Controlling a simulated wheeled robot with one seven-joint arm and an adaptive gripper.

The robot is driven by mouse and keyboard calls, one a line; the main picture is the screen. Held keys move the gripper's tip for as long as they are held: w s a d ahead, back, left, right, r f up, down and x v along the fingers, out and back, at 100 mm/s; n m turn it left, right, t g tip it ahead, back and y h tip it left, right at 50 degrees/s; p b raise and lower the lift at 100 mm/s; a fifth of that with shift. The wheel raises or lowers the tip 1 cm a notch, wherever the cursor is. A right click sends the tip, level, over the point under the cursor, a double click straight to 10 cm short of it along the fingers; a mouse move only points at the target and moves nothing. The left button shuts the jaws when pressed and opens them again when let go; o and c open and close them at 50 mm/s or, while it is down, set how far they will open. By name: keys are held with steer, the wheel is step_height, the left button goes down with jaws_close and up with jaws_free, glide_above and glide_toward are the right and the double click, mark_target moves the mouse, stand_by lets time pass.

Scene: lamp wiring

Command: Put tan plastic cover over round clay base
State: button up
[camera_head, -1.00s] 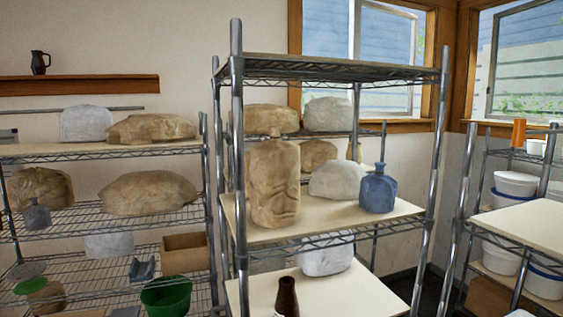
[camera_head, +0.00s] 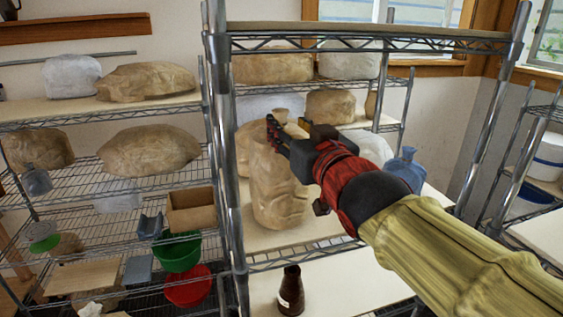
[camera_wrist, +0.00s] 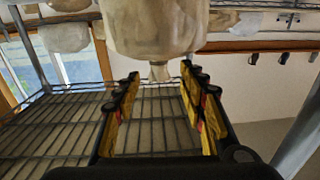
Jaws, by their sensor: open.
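A tall tan wrinkled form (camera_head: 277,195) stands on the middle board of the near rack in the head view. It looks like the tan cover, but I cannot tell whether anything is under it. My gripper (camera_head: 282,130) is open at its top. In the wrist view, the picture appears upside down, and the pale tan form (camera_wrist: 158,28) shows at the top with a narrow neck or knob (camera_wrist: 159,71) toward the gap between my open fingers (camera_wrist: 160,85). I see no contact. No round clay base can be picked out for sure.
A blue bottle (camera_head: 407,170) stands right of the tan form, partly behind my arm. A metal post (camera_head: 222,130) and the rack's top shelf (camera_head: 370,32) hem in the space. A brown bottle (camera_head: 291,290) stands on the board below. Large tan lumps (camera_head: 148,162) lie on the left rack.

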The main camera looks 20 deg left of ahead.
mark_target(283, 119)
steer(key=shift+w+a, duration=0.35)
steer(key=shift+a, duration=0.05)
steer(key=x, duration=0.5)
steer(key=shift+w+p, duration=0.35)
steer(key=shift+p, duration=0.05)
steer(key=shift+s+d, duration=0.1)
steer(key=shift+d, duration=0.05)
steer(key=shift+c, duration=0.3)
steer(key=shift+c, duration=0.6)
jaws_close()
